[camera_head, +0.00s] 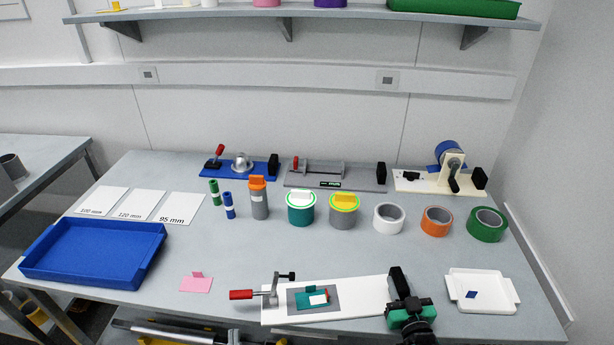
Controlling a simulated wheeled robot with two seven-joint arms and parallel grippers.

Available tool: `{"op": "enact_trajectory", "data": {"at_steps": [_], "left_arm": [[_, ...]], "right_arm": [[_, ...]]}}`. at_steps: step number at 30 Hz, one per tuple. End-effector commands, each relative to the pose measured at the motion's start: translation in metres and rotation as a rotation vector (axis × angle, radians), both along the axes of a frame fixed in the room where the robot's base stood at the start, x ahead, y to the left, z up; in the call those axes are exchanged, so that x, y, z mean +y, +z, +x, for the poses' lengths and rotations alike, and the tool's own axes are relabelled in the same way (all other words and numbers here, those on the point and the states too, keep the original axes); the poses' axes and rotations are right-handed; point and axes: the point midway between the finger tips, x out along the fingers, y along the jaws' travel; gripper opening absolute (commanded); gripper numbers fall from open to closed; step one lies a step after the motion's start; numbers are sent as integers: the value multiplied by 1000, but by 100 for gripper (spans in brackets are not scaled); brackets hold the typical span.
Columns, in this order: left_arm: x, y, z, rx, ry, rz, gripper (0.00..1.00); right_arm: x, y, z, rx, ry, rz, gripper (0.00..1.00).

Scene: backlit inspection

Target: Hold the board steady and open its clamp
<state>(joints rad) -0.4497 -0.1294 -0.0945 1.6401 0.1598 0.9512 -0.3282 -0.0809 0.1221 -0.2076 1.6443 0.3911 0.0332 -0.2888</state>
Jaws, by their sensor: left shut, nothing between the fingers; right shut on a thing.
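A white board (350,292) lies near the table's front edge. A clamp (274,286) stands at its left end, with a red handle (241,294) pointing left and a black-tipped arm pointing right. I cannot tell whether the clamp presses on anything. A grey pad with a teal piece (306,303) and a white label lies on the board, right of the clamp. A black block (396,276) stands at the board's right end. My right gripper (402,300), black and green, is shut on this block; its fingertips are partly hidden. My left gripper is not in view.
A white tray (456,303) with a small blue piece lies to the right. A pink card (196,284) and a blue tray (35,268) lie to the left. Cans (300,214), tape rolls (487,226) and other fixtures (335,184) stand behind. The table between is clear.

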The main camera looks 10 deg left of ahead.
Motion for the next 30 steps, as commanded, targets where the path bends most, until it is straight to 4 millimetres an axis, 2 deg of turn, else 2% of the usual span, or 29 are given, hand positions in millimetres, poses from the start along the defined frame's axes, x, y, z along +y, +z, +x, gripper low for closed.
{"op": "enact_trajectory", "data": {"at_steps": [1,2,4,6,17,23,30], "left_arm": [[0,0,0,0,0,0,0],[0,0,0,0,0,0,0],[0,0,0,0,0,0,0],[0,0,0,0,0,0,0],[0,0,0,0,0,0,0],[0,0,0,0,0,0,0],[0,0,0,0,0,0,0]], "right_arm": [[0,-4,-1,9,0,-2,0],[0,-4,-1,9,0,-2,29],[0,-4,-1,8,0,-2,43],[0,-3,-1,7,0,-1,53],[-1,-1,-5,2,0,0,53],[-7,-2,-31,4,0,-1,53],[-16,-3,-77,7,0,-1,53]]}}
